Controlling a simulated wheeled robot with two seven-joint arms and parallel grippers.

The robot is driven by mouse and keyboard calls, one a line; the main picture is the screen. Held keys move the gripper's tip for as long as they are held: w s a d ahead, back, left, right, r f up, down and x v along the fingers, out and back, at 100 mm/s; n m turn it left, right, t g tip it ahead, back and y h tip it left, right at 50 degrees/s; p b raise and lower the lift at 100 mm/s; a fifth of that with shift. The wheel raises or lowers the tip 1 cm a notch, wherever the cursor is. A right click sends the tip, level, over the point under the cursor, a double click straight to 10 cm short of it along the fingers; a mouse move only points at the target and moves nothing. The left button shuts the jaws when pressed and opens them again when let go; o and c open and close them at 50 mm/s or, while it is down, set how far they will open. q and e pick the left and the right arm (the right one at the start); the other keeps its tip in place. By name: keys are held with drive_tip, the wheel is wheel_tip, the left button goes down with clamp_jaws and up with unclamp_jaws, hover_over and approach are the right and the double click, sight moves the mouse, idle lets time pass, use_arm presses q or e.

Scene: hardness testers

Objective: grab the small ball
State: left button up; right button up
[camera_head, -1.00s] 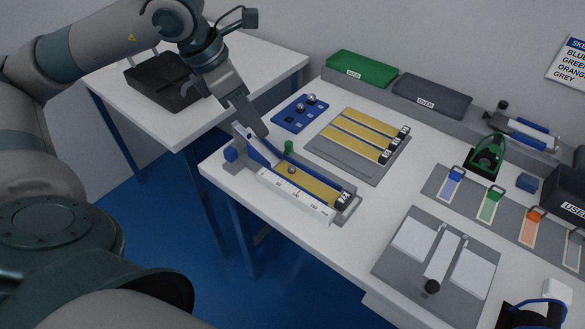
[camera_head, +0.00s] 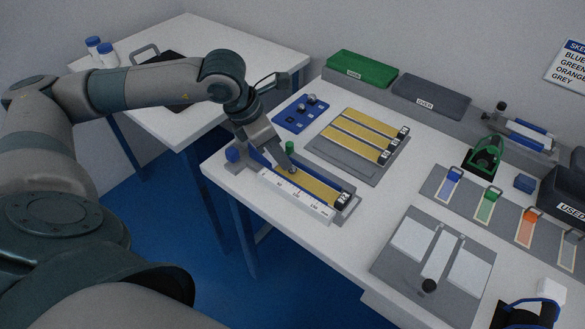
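A small grey ball (camera_head: 293,171) is on the yellow strip in the ramp device (camera_head: 318,188), close to the foot of its blue chute. My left gripper (camera_head: 289,166) reaches down over the chute, with its fingertips at the ball and partly covering it. Whether the fingers are closed on the ball cannot be told at this size. My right gripper does not show.
A blue plate (camera_head: 290,118) with metal balls lies behind the ramp device. A grey board with yellow strips (camera_head: 365,134) is to the right. A green knob (camera_head: 290,147) stands close beside my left gripper. Green (camera_head: 362,68) and dark trays (camera_head: 432,96) line the back.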

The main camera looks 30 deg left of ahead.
sight(288, 174)
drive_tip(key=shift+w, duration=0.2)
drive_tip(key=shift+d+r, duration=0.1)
